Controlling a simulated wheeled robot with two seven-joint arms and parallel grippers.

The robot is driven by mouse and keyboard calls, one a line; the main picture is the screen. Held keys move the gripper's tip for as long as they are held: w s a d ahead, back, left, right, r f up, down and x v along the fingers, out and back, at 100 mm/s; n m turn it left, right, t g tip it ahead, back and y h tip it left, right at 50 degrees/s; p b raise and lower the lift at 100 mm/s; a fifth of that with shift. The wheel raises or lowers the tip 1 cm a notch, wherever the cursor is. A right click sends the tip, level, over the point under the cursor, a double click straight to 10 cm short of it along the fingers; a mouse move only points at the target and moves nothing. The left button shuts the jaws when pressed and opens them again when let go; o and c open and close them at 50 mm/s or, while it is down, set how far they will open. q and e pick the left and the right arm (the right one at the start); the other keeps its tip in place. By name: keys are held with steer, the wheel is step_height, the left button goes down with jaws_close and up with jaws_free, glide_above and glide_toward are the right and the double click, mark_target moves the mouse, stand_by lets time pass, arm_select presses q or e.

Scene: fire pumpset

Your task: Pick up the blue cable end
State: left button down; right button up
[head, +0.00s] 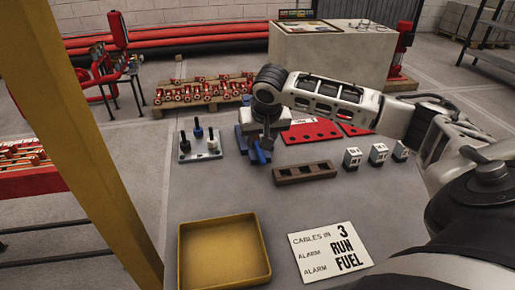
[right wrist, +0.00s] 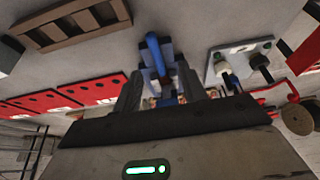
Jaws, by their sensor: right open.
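A blue cable end (head: 259,153) sticks up at the blue holder (head: 242,143) on the grey table. In the right wrist view the blue cable end (right wrist: 155,52) lies between my finger pads, with the blue holder (right wrist: 172,52) around and behind it. My right gripper (head: 262,146) comes down over it from above; its fingertips (right wrist: 158,85) are apart, on either side of the blue piece. Whether they touch it I cannot tell. The gripper partly hides the holder in the head view. My left gripper is not in view.
A brown slotted block (head: 305,173), small grey boxes (head: 378,153) and red plates (head: 312,131) lie right. A yellow tray (head: 224,282) and a label card (head: 330,250) lie nearer; table between is clear.

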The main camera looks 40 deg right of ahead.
mark_target(261, 152)
steer(key=shift+d+x, duration=0.2)
steer(key=shift+x, duration=1.5)
steer(key=shift+d+x, duration=0.15)
steer(key=shift+x, duration=1.55)
jaws_close()
